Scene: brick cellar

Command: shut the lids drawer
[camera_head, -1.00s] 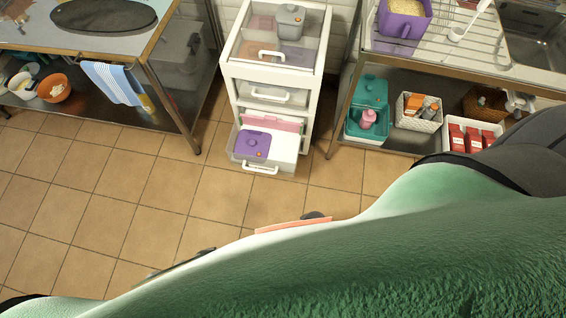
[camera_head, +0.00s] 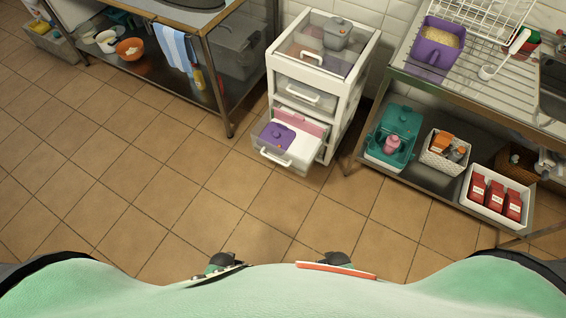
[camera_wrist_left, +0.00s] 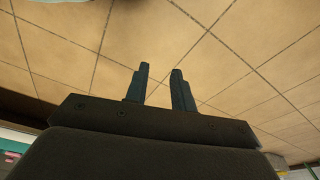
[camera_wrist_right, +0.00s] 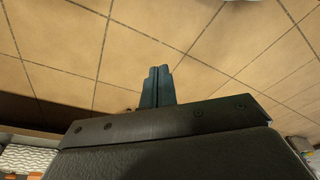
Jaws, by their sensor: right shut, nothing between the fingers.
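The lids drawer (camera_head: 262,158) is the lowest drawer of a white drawer unit (camera_head: 358,88). It is pulled out, and a purple lid (camera_head: 283,138), a white piece and a pink piece show in it. Its white handle (camera_head: 274,157) faces me. In the left wrist view my left gripper (camera_wrist_left: 160,78) has its fingers apart with nothing between them, over bare floor. In the right wrist view my right gripper (camera_wrist_right: 159,72) has its fingers together and holds nothing. Both grippers are low in front of my body, well short of the drawer.
A steel table (camera_head: 238,30) stands left of the unit, with a striped towel (camera_head: 175,48) on it. A steel sink bench (camera_head: 490,85) stands to the right, with a teal bin (camera_head: 395,135) and baskets on its lower shelf. Tiled floor (camera_head: 225,205) between me and the drawer is clear.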

